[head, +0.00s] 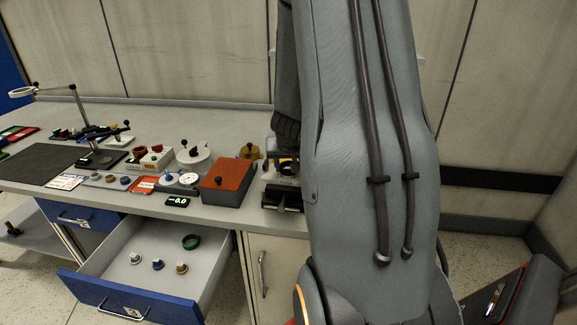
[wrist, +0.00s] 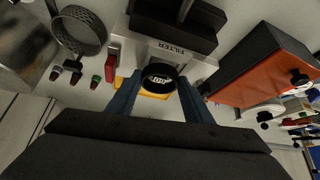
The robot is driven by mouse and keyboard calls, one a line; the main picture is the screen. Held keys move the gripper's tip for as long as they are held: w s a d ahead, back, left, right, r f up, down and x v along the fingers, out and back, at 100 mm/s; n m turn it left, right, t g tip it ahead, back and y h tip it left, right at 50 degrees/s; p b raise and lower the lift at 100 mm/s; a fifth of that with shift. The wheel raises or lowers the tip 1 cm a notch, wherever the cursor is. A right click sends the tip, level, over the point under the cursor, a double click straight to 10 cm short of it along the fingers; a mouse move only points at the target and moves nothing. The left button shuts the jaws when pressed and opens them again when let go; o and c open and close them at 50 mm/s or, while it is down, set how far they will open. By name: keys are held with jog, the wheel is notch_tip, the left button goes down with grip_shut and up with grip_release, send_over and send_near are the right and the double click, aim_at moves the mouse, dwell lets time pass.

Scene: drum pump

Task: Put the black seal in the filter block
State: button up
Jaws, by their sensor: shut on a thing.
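My gripper (wrist: 158,84) is shut on the black seal (wrist: 159,75), a short black round piece with white marking on its face, held between the two blue-grey fingers. The filter block (wrist: 168,48) is just beyond it in the wrist view: a pale plate lettered FILTER with a black body behind. The seal appears close in front of the plate; I cannot tell whether they touch. In the head view, the block's dark body (head: 283,197) shows at the bench's front edge, left of my arm. My arm hides much of the gripper there.
An orange-lidded dark box (head: 227,183) stands just left of the filter block. A mesh strainer (wrist: 80,31) and small coloured caps lie at left in the wrist view. An open drawer (head: 150,262) juts out below the bench, holding a green ring (head: 191,242) and several small parts.

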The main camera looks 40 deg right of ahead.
jog(key=shift+f+b, duration=0.35)
jog(key=shift+f, duration=0.2)
dwell(1.3)
jog(key=o, duration=1.1)
jog(key=shift+s, duration=0.15)
jog(key=shift+a, duration=0.1)
jog(key=shift+o, duration=0.3)
jog(key=shift+o, duration=0.6)
jog(key=shift+f, duration=0.1)
